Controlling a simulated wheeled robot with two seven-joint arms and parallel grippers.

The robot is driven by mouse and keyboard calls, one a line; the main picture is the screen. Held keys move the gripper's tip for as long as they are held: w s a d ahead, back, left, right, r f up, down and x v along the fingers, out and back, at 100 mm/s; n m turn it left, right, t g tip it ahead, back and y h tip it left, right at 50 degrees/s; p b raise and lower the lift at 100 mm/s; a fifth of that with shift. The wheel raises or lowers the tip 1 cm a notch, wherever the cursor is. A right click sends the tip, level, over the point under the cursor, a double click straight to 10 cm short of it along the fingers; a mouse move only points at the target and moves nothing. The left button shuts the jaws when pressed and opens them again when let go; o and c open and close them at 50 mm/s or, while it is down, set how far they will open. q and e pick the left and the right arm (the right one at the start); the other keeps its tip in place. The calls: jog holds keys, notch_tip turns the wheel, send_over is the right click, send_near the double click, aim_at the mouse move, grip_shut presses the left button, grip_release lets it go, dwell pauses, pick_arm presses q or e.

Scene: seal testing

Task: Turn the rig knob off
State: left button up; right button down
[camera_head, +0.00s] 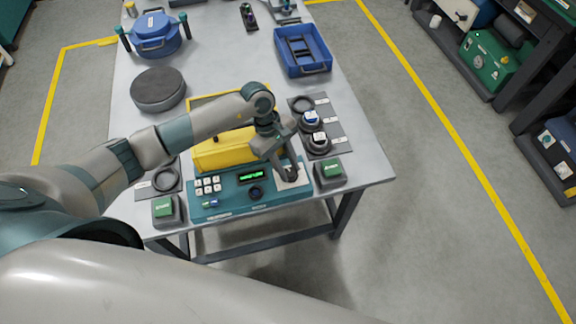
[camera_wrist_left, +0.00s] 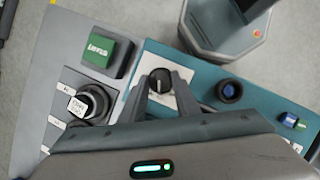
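The teal test rig (camera_head: 236,203) stands at the near edge of the table. Its dark knob (camera_head: 292,174) sits on a white plate at the rig's right end, and it shows clearly in the left wrist view (camera_wrist_left: 160,79). My left gripper (camera_head: 284,168) points down over the knob. In the left wrist view the two fingers (camera_wrist_left: 161,85) are apart, one on each side of the knob, with their tips close to it. I cannot tell whether they touch it. My right gripper is out of view.
A yellow case (camera_head: 222,152) lies behind the rig. Green-topped blocks stand right (camera_head: 331,172) and left (camera_head: 165,210) of it. A grey mat (camera_head: 331,133) holds black round parts. A blue tray (camera_head: 303,68) and a dark disc (camera_head: 157,89) lie farther back.

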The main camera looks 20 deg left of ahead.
pick_arm(q)
jog(key=shift+c, duration=1.2)
jog(key=n+b, duration=0.1)
jog(key=n+t+b, duration=0.1)
jog(key=n+b, duration=0.1)
jog(key=shift+s+f, duration=0.1)
jog(key=shift+f, duration=0.1)
jog(key=n+t+b, duration=0.1)
jog(key=n+b, duration=0.1)
jog(key=n, duration=0.1)
jog(key=shift+s+b, duration=0.1)
jog(key=shift+b, duration=0.25)
jog(key=shift+r+n+t+b, duration=0.2)
jog(key=shift+n+t+b, duration=0.35)
jog(key=shift+n, duration=0.35)
jog(key=o, duration=1)
jog(key=shift+s, duration=0.1)
